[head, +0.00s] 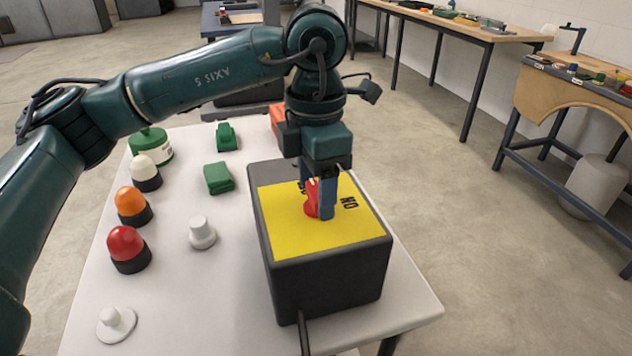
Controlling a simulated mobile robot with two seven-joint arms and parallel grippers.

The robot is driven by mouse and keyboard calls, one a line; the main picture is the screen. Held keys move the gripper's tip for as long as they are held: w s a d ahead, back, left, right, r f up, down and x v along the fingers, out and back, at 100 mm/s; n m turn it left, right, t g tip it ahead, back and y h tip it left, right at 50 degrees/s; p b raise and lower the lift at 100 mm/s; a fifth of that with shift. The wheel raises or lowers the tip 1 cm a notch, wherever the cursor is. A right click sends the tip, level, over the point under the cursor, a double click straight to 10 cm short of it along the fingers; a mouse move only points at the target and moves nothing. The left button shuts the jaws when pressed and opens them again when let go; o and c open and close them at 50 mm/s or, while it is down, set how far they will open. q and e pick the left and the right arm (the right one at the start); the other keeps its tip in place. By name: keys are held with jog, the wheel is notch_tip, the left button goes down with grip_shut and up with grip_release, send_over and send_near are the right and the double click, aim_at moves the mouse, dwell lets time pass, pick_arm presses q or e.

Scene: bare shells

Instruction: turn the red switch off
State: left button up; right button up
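The red switch (311,200) is a rotary knob on the yellow top plate (283,232) of a dark box (327,278) on the white table. Black lettering reading "ON", turned from my view, shows to the right of the knob. Other lettering behind the knob is partly hidden. My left gripper (322,196) points straight down at the knob. One blue finger stands in front of the knob's right side and covers part of it. The other finger is mostly hidden, so I cannot tell whether they close on it. My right gripper is not in view.
Left of the box stand red (127,246), orange (131,204) and white (145,171) domed lamps. White knobs (202,232) and green blocks (218,178) are also there. An orange object (277,117) is behind my gripper. Workbenches (470,33) stand along the wall.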

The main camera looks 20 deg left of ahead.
aim_at(316, 190)
pick_arm(q)
jog(key=shift+o, duration=1.3)
jog(key=shift+r, duration=0.1)
notch_tip(316, 190, up, 13)
jog(key=p, duration=0.1)
jog(key=shift+p, duration=0.3)
